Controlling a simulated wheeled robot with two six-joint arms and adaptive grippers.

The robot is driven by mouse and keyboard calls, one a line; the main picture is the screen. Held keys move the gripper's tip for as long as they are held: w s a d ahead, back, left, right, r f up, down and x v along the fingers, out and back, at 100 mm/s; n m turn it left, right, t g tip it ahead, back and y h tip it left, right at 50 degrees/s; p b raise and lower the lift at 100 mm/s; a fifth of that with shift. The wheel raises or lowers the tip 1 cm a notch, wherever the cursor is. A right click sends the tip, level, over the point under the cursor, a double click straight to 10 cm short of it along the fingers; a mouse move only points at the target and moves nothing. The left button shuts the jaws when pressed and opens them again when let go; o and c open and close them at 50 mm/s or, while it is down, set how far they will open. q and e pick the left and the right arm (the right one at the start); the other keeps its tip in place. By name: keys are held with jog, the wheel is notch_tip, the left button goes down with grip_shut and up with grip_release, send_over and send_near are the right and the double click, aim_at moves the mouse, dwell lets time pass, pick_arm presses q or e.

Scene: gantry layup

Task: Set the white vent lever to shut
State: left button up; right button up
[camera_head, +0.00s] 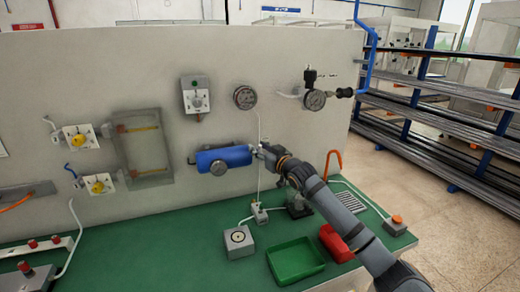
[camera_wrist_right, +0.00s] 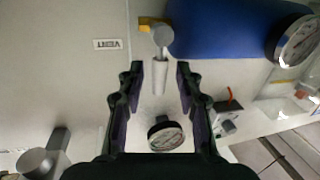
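The white vent lever (camera_wrist_right: 160,78) shows in the right wrist view, hanging from a grey round hub (camera_wrist_right: 162,36) beside the blue tank. A VENT label (camera_wrist_right: 108,44) is on the panel to its left, upside down in that view. My right gripper (camera_wrist_right: 160,72) is open, its two fingers on either side of the lever's free end with a gap on each side. In the head view my right gripper (camera_head: 262,151) is at the right end of the blue tank (camera_head: 224,158) and mostly hides the lever. My left gripper is not in view.
A round gauge (camera_wrist_right: 166,134) shows between the gripper fingers, lower in the wrist view. The upright panel (camera_head: 70,85) carries gauges and yellow-knobbed valves (camera_head: 98,186). Below, the green bench (camera_head: 160,255) holds a green tray (camera_head: 296,262) and a red bin (camera_head: 336,243).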

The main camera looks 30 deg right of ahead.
notch_tip(320, 180, up, 10)
dwell(0.5)
dwell(0.4)
